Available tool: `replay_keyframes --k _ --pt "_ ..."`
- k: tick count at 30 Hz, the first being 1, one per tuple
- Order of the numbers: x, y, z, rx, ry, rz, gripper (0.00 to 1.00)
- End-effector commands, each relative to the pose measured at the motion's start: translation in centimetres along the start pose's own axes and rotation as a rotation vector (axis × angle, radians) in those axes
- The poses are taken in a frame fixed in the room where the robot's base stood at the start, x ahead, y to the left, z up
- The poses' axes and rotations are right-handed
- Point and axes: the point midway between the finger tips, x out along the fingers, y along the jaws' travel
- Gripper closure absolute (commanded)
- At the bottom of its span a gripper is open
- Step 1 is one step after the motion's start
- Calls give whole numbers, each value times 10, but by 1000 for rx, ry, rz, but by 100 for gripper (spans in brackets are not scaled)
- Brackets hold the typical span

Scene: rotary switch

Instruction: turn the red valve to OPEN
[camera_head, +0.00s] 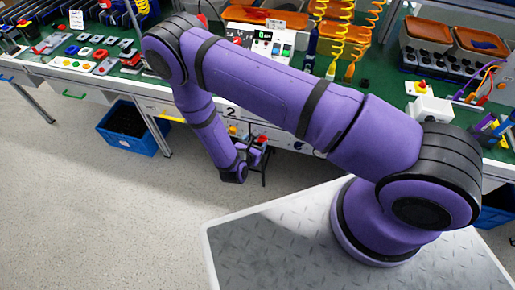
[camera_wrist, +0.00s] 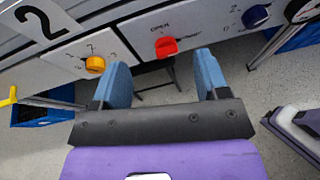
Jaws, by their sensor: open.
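The red valve (camera_wrist: 166,47) is a knob on a pale panel under the bench edge, with an OPEN label (camera_wrist: 160,29) printed just above it in the wrist view. The way its handle points is too small to tell. My gripper (camera_wrist: 162,62) is open, its two blue fingers to the left and right of the valve in the picture. The fingertips appear short of the valve, with nothing between them. In the head view the red valve (camera_head: 263,138) shows small beside my gripper (camera_head: 250,156), partly hidden by it.
A yellow knob (camera_wrist: 95,64) sits left of the red valve and a dark blue knob (camera_wrist: 255,15) right of it. A number 2 plate (camera_wrist: 42,20) is at upper left. A blue crate (camera_head: 127,128) stands under the bench. Clear floor lies in front.

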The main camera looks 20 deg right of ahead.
Motion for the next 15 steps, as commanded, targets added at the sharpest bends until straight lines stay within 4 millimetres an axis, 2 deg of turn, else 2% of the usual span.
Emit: replay_keyframes --k 1,3,6,11,15 --pt "0 -6 -16 -32 8 23 32" --pt "0 -10 -30 -60 17 50 32" --pt "0 -14 -42 -83 25 74 32" --pt "6 -14 -46 -91 29 83 32" --pt "24 -14 -47 -90 28 80 32"
